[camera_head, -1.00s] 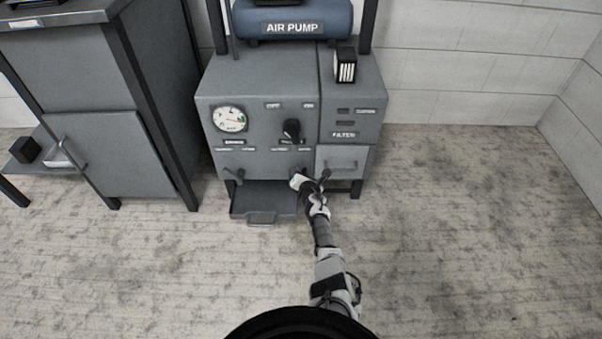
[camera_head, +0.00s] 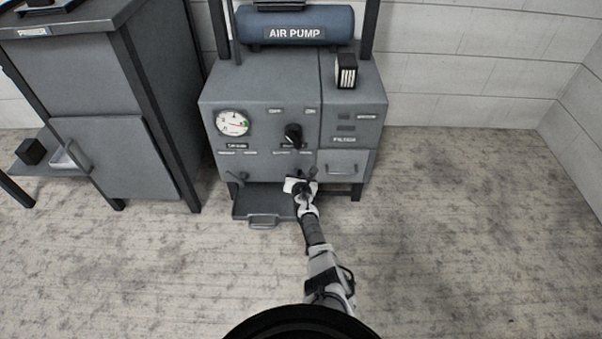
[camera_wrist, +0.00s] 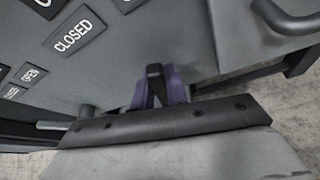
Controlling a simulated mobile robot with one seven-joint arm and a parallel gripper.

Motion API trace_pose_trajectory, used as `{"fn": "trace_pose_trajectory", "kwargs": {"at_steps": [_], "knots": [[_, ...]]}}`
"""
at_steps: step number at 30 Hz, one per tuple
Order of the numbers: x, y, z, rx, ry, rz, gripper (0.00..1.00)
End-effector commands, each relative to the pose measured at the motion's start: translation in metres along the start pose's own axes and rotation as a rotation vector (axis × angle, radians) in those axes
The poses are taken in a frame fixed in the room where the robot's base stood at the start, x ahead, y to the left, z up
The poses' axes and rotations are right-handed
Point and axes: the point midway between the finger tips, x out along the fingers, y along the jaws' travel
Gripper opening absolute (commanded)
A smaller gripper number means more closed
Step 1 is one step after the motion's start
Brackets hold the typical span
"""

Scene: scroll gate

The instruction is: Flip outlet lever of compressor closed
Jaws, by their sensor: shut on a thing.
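The compressor (camera_head: 262,98) is a grey cabinet with a blue tank marked AIR PUMP on top. Two small levers sit low on its front. The left lever (camera_head: 240,176) stands free. My gripper (camera_head: 301,180) is at the right lever and largely covers it in the head view. In the wrist view, the purple fingers of my gripper (camera_wrist: 158,88) are shut on a dark lever (camera_wrist: 155,72). A CLOSED label (camera_wrist: 73,36) and an OPEN label (camera_wrist: 30,75) are on the panel to its left. The lever's exact angle is hard to tell.
A pulled-out tray (camera_head: 262,205) sits below the panel, left of my gripper. A filter drawer (camera_head: 345,164) with a handle is close on the right. A black knob (camera_head: 293,136) is above. A grey cabinet (camera_head: 120,160) stands left; the floor on the right is clear.

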Motion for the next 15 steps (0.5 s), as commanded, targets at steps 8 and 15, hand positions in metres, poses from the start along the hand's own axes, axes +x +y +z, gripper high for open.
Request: {"fn": "trace_pose_trajectory", "kwargs": {"at_steps": [8,15], "knots": [[0.001,0.017,0.001,-0.247,-0.001,-0.098,0.0],[0.003,0.028,-0.004,-0.456,-0.001,-0.184,0.0]]}}
